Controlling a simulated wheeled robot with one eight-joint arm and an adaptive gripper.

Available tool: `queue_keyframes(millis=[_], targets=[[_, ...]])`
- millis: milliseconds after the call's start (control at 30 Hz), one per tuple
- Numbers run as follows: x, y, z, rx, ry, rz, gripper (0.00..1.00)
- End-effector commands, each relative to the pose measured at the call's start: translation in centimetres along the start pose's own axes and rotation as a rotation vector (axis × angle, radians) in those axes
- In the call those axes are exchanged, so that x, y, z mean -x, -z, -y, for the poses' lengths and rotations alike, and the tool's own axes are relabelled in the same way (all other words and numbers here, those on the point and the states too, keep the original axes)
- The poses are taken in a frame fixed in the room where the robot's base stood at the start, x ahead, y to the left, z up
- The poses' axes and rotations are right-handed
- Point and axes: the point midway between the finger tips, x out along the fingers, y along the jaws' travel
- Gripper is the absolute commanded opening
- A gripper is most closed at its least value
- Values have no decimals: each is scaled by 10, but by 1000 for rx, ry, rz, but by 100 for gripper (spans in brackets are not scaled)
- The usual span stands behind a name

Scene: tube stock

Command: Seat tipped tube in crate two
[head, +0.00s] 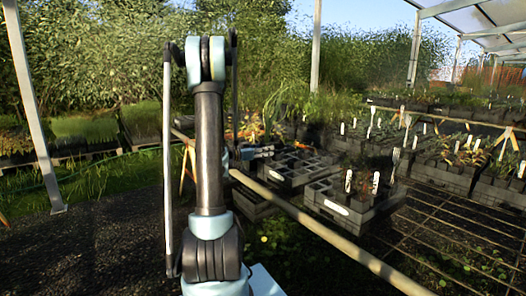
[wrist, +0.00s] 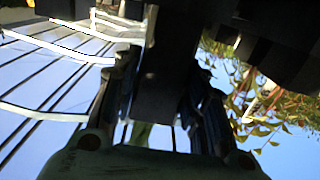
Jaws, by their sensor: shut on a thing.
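In the wrist view my gripper (wrist: 160,68) is shut on a dark, long tube (wrist: 168,88) between its two fingers. The tube's far end runs up into dark shapes at the top, so I cannot tell whether it is inside a cell. Right of the arm stand a grey crate with open cells (head: 290,172) and a nearer crate with a white label (head: 327,199). I cannot tell which is crate two.
A long pale rail (head: 318,226) crosses in front of the crates. Planted crates (head: 447,174) with white tags stand on a mesh bench (head: 440,232) at the right. Dark blocky shapes (wrist: 262,42) fill the wrist view's upper right. Dark ground at the left is clear.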

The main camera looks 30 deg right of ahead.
Motion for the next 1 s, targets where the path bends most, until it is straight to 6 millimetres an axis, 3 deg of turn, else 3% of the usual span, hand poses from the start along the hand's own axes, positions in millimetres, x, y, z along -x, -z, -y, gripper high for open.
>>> queue_keyframes(millis=[933,967,1000], targets=[[-1,-21,0,0,0,0,11],[-1,-21,0,0,0,0,42],[-1,-21,0,0,0,0,51]])
